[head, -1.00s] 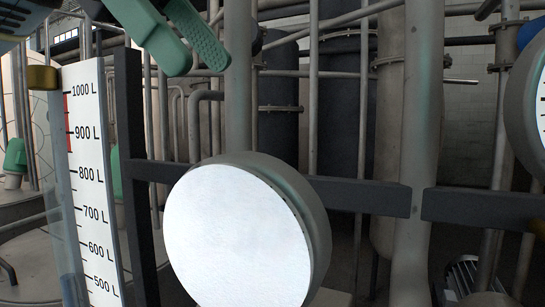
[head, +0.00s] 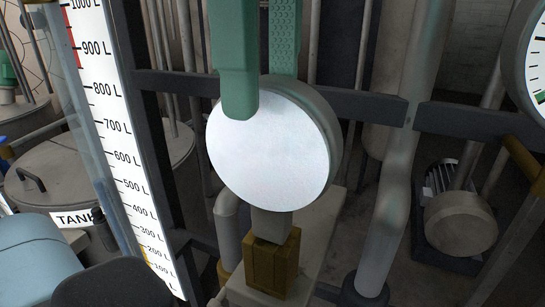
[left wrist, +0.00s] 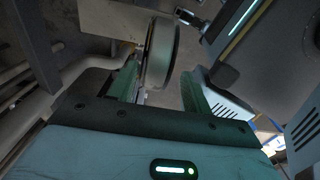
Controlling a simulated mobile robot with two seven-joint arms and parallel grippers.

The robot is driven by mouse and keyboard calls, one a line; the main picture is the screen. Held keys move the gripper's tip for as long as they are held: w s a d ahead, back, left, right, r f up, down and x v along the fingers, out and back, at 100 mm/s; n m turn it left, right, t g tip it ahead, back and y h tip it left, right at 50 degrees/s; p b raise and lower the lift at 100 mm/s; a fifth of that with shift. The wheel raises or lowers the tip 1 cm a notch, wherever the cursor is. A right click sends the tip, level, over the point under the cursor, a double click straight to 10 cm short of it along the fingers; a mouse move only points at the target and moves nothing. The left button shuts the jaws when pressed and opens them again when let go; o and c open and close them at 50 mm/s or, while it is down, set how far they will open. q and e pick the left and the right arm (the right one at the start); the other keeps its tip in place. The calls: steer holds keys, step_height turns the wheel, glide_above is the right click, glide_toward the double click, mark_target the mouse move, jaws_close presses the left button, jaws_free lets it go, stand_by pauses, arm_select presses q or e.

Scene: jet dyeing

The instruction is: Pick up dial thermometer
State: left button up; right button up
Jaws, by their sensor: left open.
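The dial thermometer (head: 265,160) has a round, blank white face and a grey rim. It stands upright on a short stem above a brass fitting (head: 272,265). My left gripper (head: 262,95) is open and reaches down from above with green fingers. One finger overlaps the upper left of the white face, and the other passes behind the rim. In the left wrist view the dial thermometer (left wrist: 162,55) shows edge-on between the open fingers, nearer the left one. I cannot tell whether either finger touches it. My right gripper is not in view.
A tall white level scale (head: 118,140) marked in litres stands to the left beside a dark post. A dark horizontal bar (head: 370,106) runs behind the thermometer. A vertical grey pipe (head: 385,230) and a motor (head: 460,220) are to the right. Another gauge (head: 535,65) is at the right edge.

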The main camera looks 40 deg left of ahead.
mark_target(272, 135)
arm_select(q)
steer(key=shift+w+f+p, duration=0.15)
steer(key=shift+f+p, duration=0.05)
steer(key=shift+f, duration=1.2)
steer(key=shift+w+f+p, duration=0.15)
steer(key=shift+f, duration=1.25)
jaws_close()
